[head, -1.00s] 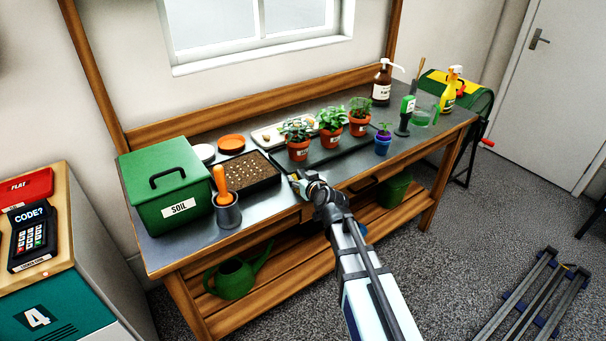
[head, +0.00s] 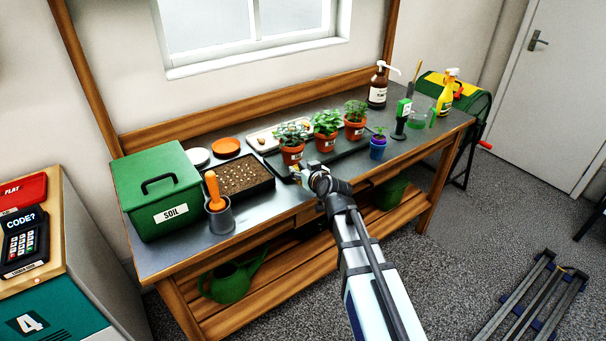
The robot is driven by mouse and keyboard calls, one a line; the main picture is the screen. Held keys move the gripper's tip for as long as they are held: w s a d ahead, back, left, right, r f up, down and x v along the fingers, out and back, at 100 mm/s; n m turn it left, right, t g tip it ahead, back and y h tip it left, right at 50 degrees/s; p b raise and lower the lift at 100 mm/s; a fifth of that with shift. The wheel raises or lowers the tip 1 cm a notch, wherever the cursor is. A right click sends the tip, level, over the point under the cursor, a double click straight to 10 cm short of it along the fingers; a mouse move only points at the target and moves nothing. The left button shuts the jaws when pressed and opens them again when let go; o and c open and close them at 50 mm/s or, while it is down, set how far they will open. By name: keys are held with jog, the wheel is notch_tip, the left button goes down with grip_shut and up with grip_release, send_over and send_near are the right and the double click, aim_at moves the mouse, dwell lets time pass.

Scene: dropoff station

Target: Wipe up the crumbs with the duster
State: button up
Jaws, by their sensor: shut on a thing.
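My gripper (head: 302,173) is low over the front part of the metal bench top, just in front of the black tray with potted plants. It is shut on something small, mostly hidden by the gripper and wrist. A small yellowish patch shows at its tip, which fits the duster (head: 295,168), but its shape is not clear. I cannot tell whether it touches the bench. I cannot make out any crumbs on the bench top (head: 262,207); my arm covers part of the front edge.
Potted plants (head: 326,144) stand on the black tray (head: 350,147) close behind my gripper. A seed tray (head: 243,177), a grey pot with an orange-handled tool (head: 220,218) and a green soil box (head: 157,195) are to the left.

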aim_at(303, 162)
jog(key=shift+r+p, duration=0.85)
jog(key=shift+r, duration=1.25)
